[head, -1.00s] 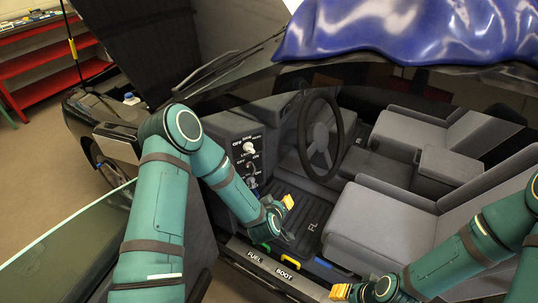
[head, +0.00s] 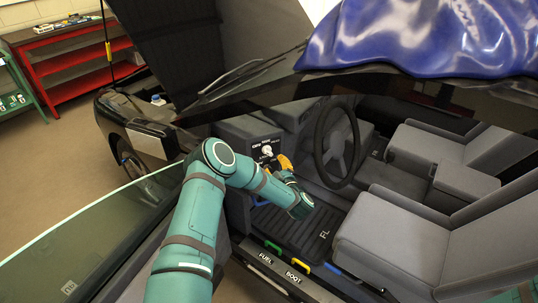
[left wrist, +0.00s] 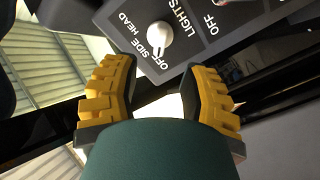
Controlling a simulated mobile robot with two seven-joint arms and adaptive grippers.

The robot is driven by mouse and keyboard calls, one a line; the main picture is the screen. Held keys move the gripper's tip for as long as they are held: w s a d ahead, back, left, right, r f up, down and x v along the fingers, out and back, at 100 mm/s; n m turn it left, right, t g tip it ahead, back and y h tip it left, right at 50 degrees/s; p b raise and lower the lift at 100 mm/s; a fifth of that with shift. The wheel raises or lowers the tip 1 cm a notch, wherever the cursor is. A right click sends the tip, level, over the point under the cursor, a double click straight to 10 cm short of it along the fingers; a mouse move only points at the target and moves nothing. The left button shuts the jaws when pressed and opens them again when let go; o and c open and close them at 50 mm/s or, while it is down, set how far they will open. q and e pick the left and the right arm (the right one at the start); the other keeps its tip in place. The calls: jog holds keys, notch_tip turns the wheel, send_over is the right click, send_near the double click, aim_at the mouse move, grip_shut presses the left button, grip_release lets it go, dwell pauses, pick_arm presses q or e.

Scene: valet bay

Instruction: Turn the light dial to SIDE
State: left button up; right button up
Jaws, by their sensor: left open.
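The light dial is a white knob (head: 267,150) on the dark dashboard panel left of the steering wheel. In the left wrist view the knob (left wrist: 159,36) sits at the top centre, with OFF, SIDE and HEAD lettered along its left and LIGHTS to its right. My left gripper (head: 285,163) is just in front of the panel, below and right of the dial. In the left wrist view its yellow fingers (left wrist: 160,78) are apart and empty, with the dial beyond their tips. My right gripper is out of view.
A second control, marked OFF, shows partly on the panel at the wrist view's top right. The steering wheel (head: 337,145) is close right of my left gripper. The open door (head: 85,245), seat (head: 395,235) and sill with FUEL and BOOT levers surround the footwell.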

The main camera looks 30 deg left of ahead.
aim_at(269, 154)
pick_arm(q)
jog(key=x, duration=0.7)
jog(key=shift+w+a+b, duration=0.2)
jog(key=shift+b, duration=0.2)
grip_shut()
